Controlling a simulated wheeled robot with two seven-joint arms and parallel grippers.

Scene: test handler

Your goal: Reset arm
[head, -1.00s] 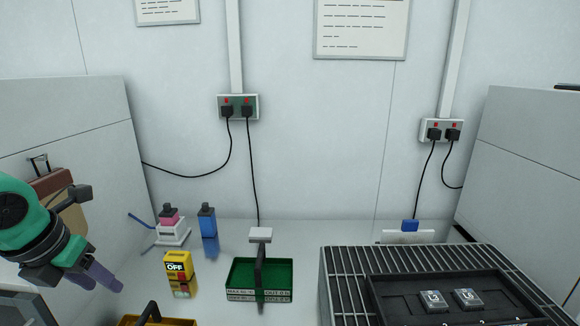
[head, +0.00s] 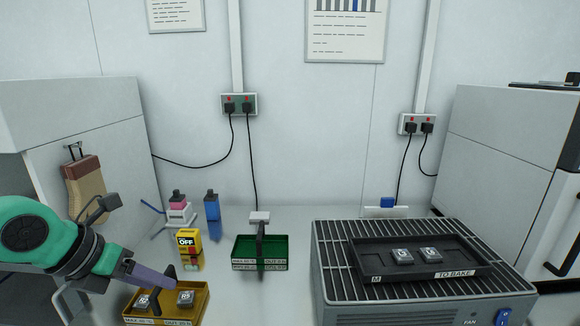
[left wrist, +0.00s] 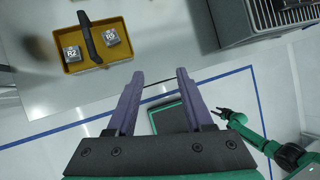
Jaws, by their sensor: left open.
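My left gripper (head: 160,280) has purple fingers and reaches in from the left, beside the handle of the yellow tray in the head view. In the left wrist view its fingers (left wrist: 158,78) are apart with nothing between them. The yellow tray (left wrist: 68,38) lies beyond the fingertips, up and to the left. It holds two chips, R2 (left wrist: 72,52) and R5 (left wrist: 111,37), on either side of its dark handle. A green arm with a small dark gripper (left wrist: 220,114), apparently my right, shows at the right of the left wrist view; its jaws are too small to judge.
A green handled tray (head: 285,252) looks empty. A yellow OFF block (head: 189,240) and bottles stand behind the yellow tray (head: 205,303). At right a grey fan unit (head: 420,305) carries a black TO BAKE tray (head: 375,268) with two chips. White cabinets flank the bench.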

